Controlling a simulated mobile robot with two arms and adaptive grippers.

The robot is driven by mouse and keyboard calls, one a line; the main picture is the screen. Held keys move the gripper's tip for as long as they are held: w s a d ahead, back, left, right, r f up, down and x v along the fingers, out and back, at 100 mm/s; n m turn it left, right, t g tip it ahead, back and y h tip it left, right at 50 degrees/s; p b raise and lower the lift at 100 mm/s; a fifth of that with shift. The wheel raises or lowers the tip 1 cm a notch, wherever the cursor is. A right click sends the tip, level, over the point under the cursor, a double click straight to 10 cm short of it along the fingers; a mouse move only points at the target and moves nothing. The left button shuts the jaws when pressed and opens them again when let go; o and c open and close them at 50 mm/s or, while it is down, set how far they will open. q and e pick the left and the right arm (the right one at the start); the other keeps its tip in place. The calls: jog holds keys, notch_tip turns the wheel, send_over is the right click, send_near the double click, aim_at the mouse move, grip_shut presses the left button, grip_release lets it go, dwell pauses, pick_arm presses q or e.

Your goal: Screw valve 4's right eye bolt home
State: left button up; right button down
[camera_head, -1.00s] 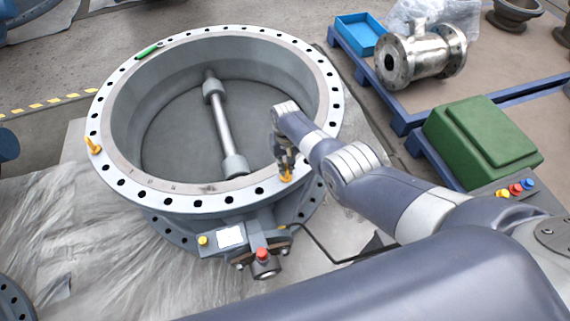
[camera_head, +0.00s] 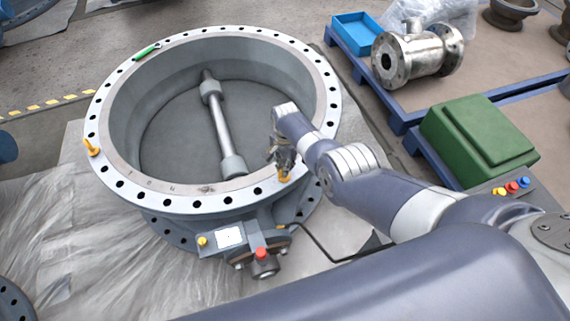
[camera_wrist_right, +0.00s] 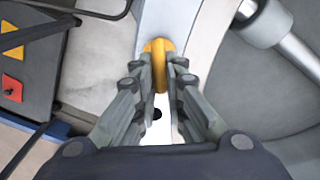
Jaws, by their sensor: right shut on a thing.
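Valve 4 is the large grey butterfly valve (camera_head: 235,196) lying flat, with a drilled flange ring on top. The right eye bolt (camera_head: 285,177) is yellow and stands at the flange's front right. It also shows in the right wrist view (camera_wrist_right: 159,62), upright on the flange between the fingers. My right gripper (camera_head: 283,160) is over this eye bolt and shut on it. Its fingertips (camera_wrist_right: 160,70) sit on both sides of the yellow ring. The thread is hidden. Another yellow eye bolt (camera_head: 92,147) stands at the flange's left edge. My left gripper is not in view.
A green object (camera_head: 147,51) lies on the flange's far left rim. A green box (camera_head: 478,140) stands on a blue pallet at right, with a steel fitting (camera_head: 415,54) and a blue tray (camera_head: 357,34) beyond. A control box with coloured buttons (camera_head: 512,187) is near my right arm.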

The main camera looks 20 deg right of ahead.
jog(key=shift+m, duration=1.2)
jog(key=c, duration=1.7)
grip_release()
jog(key=shift+o, duration=0.2)
jog(key=shift+r, duration=0.1)
notch_tip(320, 180, up, 12)
